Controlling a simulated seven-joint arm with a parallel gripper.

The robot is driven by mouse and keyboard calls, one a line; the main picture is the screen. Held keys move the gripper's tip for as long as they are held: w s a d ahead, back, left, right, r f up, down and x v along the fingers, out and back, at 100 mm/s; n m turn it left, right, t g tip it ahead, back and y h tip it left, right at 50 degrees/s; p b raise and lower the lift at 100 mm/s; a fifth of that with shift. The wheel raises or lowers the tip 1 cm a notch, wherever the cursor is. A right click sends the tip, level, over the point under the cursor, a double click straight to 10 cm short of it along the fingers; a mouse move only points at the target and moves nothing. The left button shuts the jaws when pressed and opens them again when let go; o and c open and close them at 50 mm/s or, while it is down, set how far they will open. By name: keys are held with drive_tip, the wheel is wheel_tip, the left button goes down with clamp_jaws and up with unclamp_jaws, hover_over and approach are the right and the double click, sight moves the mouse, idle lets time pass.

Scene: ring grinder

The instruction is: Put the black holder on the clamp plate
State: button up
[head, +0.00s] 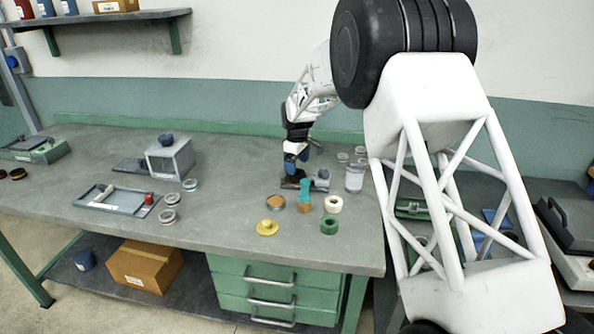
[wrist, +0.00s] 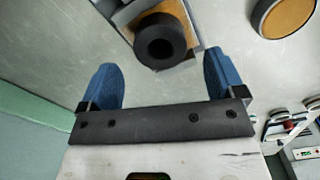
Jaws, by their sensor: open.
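A black holder (wrist: 160,42), a thick round piece with a hole in its middle, shows at the top of the wrist view. It stands on or over a grey plate with a tan edge, which looks like the clamp plate (wrist: 122,14); contact cannot be told. My gripper (wrist: 157,82) is open, with its blue fingers apart and nothing between them. The holder lies ahead of the gap between the fingers. In the head view my gripper (head: 297,160) points down above the dark plate of the clamp (head: 289,184); the holder is not clear there.
A teal post on an orange base (head: 305,192), an orange-topped disc (head: 275,203), a yellow piece (head: 267,228), a green ring (head: 329,225) and a cream ring (head: 333,204) stand close in front. A clear jar (head: 354,178) is to the right.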

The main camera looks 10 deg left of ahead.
sight(298, 173)
wheel_tip(298, 173, up, 8)
idle(0.4)
idle(0.3)
drive_tip(key=shift+d, duration=0.1)
idle(0.4)
drive_tip(key=s+d+r+m, duration=0.2)
drive_tip(key=s+d+r, duration=0.3)
drive_tip(key=s+d, duration=0.35)
drive_tip(key=s+d+r+m+t, duration=0.1)
drive_tip(key=s+d+r+m, duration=0.2)
drive_tip(key=s+d+r, duration=0.35)
drive_tip(key=s+d+r+m, duration=0.2)
drive_tip(key=s+d+r, duration=0.1)
drive_tip(key=s+d, duration=0.65)
drive_tip(key=s+d+f+m, duration=0.2)
drive_tip(key=s+d, duration=0.1)
drive_tip(key=s, duration=0.8)
drive_tip(key=s+d+f+m+t, duration=0.1)
drive_tip(key=s+d+m, duration=0.2)
drive_tip(key=s, duration=0.8)
drive_tip(key=s+d+f+m, duration=0.2)
drive_tip(key=s+d, duration=0.2)
drive_tip(key=s, duration=0.7)
drive_tip(key=shift+s+d+f+t, duration=0.25)
drive_tip(key=shift+d+f+t, duration=0.05)
drive_tip(key=shift+d+f, duration=0.05)
